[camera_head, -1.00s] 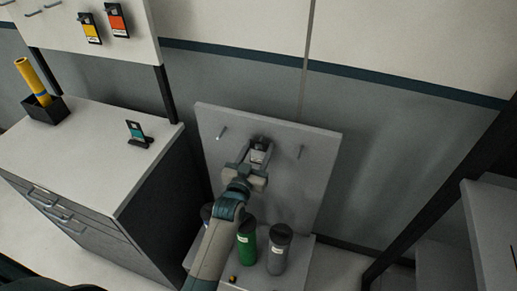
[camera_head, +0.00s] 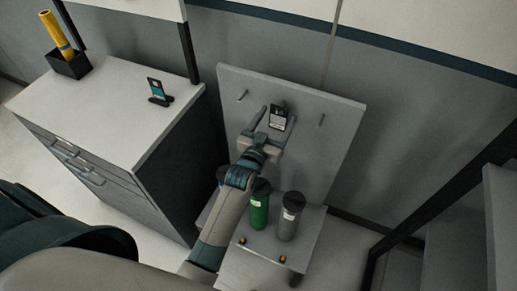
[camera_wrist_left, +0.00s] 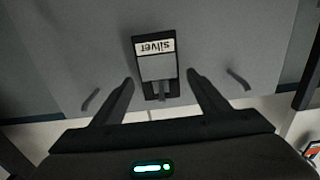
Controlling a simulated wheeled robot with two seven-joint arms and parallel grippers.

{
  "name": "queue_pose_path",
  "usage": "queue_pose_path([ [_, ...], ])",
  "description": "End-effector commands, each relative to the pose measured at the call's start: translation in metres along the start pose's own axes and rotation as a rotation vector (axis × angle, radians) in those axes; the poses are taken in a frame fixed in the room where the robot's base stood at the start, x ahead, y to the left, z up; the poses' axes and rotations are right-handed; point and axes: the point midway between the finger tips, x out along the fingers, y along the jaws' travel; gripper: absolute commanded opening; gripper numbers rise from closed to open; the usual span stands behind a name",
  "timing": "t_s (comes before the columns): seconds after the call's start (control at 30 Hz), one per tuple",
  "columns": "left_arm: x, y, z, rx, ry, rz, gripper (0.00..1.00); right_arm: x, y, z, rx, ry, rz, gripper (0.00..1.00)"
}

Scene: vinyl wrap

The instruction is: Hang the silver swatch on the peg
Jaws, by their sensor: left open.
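The silver swatch (camera_head: 278,116) is a dark card with a grey patch and a white label. It is at the middle peg of the grey board (camera_head: 340,135). In the left wrist view the swatch (camera_wrist_left: 155,65) reads "silver" upside down, and the middle peg (camera_wrist_left: 161,92) shows at its hole end; it appears to hang there. My left gripper (camera_head: 274,122) is open in front of the board. In the wrist view its fingers (camera_wrist_left: 160,80) stand apart on either side of the swatch's hole end, with gaps to it. My right gripper is not in view.
Bare pegs stand left (camera_head: 241,95) and right (camera_head: 321,120) on the board. A green canister (camera_head: 259,208) and a grey canister (camera_head: 288,220) stand below, beside my arm. A cabinet (camera_head: 110,115) at left holds a teal swatch on a stand (camera_head: 157,92) and a black box (camera_head: 70,66).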

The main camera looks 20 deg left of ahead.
Motion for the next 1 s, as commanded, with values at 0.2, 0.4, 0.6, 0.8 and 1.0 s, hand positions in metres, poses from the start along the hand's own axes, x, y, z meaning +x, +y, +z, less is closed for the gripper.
queue_pose_path([
  [0.2,-0.037,0.0,0.004,0.0,0.0,0.0,0.68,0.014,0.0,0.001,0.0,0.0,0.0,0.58],
  [0.4,-0.076,0.0,0.004,0.0,0.0,0.0,0.68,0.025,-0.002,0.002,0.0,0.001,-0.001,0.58],
  [0.6,-0.114,0.0,0.004,0.0,-0.001,0.0,0.68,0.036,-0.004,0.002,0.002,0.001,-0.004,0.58],
  [0.8,-0.141,0.0,0.002,0.0,0.0,0.0,0.68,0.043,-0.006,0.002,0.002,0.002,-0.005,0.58],
  [1.0,-0.153,0.0,0.0,0.0,0.001,0.0,0.68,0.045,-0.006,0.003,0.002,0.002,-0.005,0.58],
])
